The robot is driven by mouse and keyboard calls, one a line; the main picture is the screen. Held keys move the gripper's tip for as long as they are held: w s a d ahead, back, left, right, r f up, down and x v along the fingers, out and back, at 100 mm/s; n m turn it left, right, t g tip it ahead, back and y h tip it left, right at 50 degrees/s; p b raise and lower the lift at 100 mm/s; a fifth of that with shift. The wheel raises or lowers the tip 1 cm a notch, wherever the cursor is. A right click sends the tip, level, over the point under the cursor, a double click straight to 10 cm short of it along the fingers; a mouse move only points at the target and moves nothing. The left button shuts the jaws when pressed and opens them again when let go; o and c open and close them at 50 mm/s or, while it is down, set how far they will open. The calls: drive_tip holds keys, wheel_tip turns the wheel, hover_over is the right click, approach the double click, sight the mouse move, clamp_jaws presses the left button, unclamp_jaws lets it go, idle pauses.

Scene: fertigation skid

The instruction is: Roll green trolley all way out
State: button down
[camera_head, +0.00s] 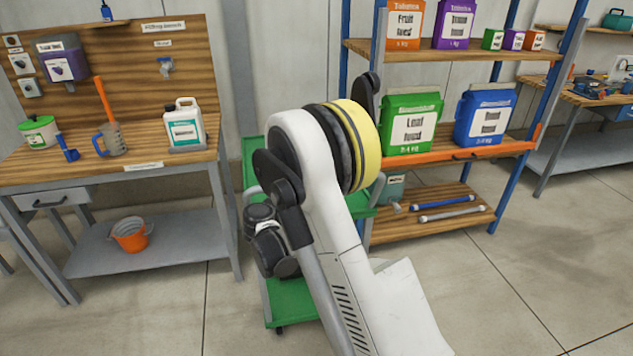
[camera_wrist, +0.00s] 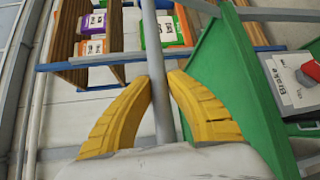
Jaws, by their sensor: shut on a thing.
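The green trolley (camera_head: 292,302) stands on the floor between the wooden bench and the blue rack in the head view. My arm covers much of it. The wrist view shows its green panel (camera_wrist: 222,75) to the right, with a white label reading "Brake" (camera_wrist: 287,85) and a red part (camera_wrist: 312,70) beside it. My gripper (camera_wrist: 160,80) has its yellow fingers shut on a grey upright-looking bar, which appears to be the trolley's handle (camera_wrist: 158,110). In the head view my arm hides the gripper and the bar.
The rack (camera_head: 455,155) on the right holds a green bag (camera_head: 410,123) and blue bag (camera_head: 484,114). Concrete floor at the lower right is clear.

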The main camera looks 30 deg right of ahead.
drive_tip(key=c, duration=1.3)
unclamp_jaws()
drive_tip(key=shift+d, duration=0.15)
drive_tip(key=shift+o, duration=0.2)
drive_tip(key=shift+a, duration=0.2)
drive_tip(key=shift+s+a, duration=0.2)
drive_tip(key=shift+a, duration=0.1)
drive_tip(key=v, duration=1.1)
drive_tip(key=shift+s, duration=0.1)
